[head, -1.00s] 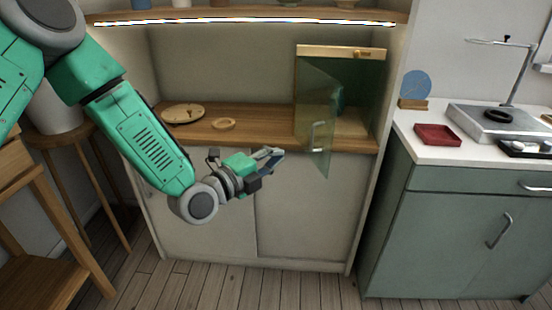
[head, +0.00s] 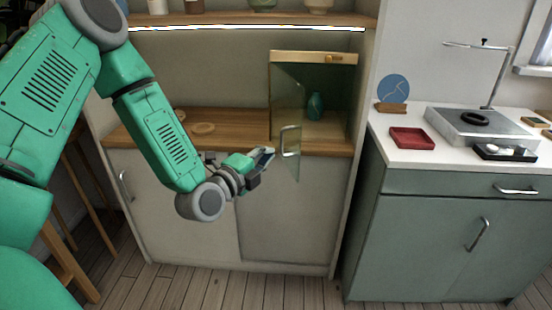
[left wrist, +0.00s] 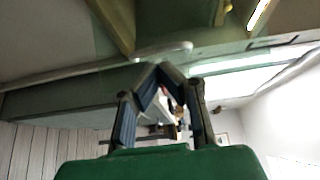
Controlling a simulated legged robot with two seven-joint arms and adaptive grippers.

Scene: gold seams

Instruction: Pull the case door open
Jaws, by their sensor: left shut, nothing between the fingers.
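The glass case (head: 312,58) with a gold-coloured top rail stands on the cabinet's wooden counter. Its glass door (head: 287,110) is hinged at the left and stands open, swung out past the counter's front edge. The silver door handle (head: 290,141) is near the door's free edge. My left gripper (head: 268,153) is shut and empty, just left of the handle and door; contact cannot be told. In the left wrist view its fingertips (left wrist: 159,70) meet, with a silver bar (left wrist: 165,49), likely the handle, just beyond. A teal vase (head: 315,106) stands inside the case. My right gripper is out of view.
A round wooden piece (head: 203,128) lies on the counter left of the case. At right, a white worktop carries a red tray (head: 412,138), a blue disc on a stand (head: 393,90) and a black tray (head: 503,152). A shelf (head: 220,20) runs above.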

